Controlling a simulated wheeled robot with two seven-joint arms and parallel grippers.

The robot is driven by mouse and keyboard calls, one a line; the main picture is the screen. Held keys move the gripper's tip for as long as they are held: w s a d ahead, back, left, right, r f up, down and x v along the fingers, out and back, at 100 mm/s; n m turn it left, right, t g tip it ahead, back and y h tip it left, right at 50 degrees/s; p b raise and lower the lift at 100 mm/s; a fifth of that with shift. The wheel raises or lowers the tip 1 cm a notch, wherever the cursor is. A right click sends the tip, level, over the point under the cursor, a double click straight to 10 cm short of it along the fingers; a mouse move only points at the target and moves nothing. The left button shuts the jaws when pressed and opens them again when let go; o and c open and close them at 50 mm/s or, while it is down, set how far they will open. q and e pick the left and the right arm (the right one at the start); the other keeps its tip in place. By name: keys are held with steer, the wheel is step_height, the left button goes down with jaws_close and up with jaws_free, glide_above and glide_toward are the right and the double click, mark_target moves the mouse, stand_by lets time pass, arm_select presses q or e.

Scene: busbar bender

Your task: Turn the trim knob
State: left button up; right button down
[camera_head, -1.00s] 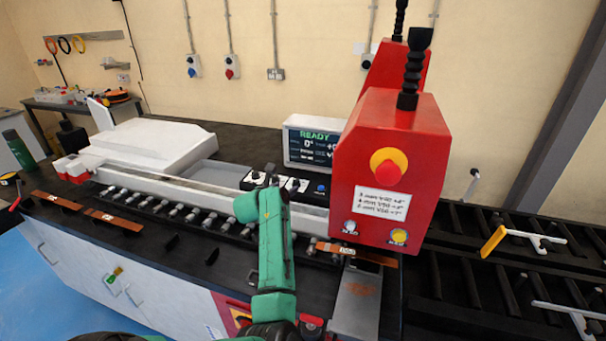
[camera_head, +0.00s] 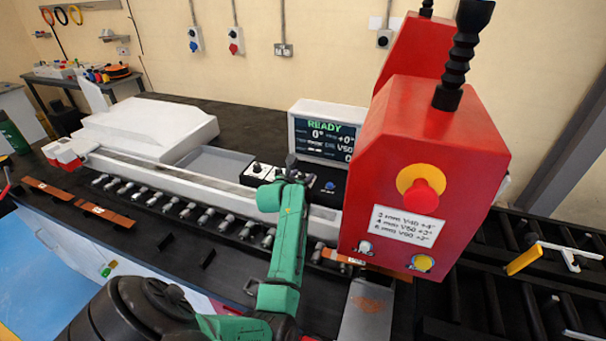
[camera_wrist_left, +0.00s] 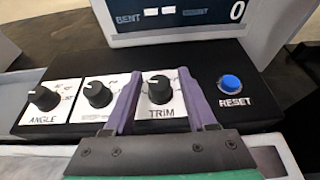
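The trim knob (camera_wrist_left: 160,88) is a black knob with a white pointer mark on a white plate labelled TRIM, in the left wrist view. My left gripper (camera_wrist_left: 162,84) has its two purple fingers apart, one on each side of the knob. Gaps show between the fingers and the knob; I see no contact. In the head view my left gripper (camera_head: 291,163) is over the control panel and hides the trim knob. My right gripper is not in view.
Left of the trim knob are a middle knob (camera_wrist_left: 97,93) and the ANGLE knob (camera_wrist_left: 43,98). The blue RESET button (camera_wrist_left: 230,83) is to its right. The display (camera_head: 325,137) reading READY stands behind. The red bender housing (camera_head: 430,150) rises close on the right.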

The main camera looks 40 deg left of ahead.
arm_select(q)
steer(key=c, duration=0.5)
jaws_close()
steer(key=shift+a, duration=0.1)
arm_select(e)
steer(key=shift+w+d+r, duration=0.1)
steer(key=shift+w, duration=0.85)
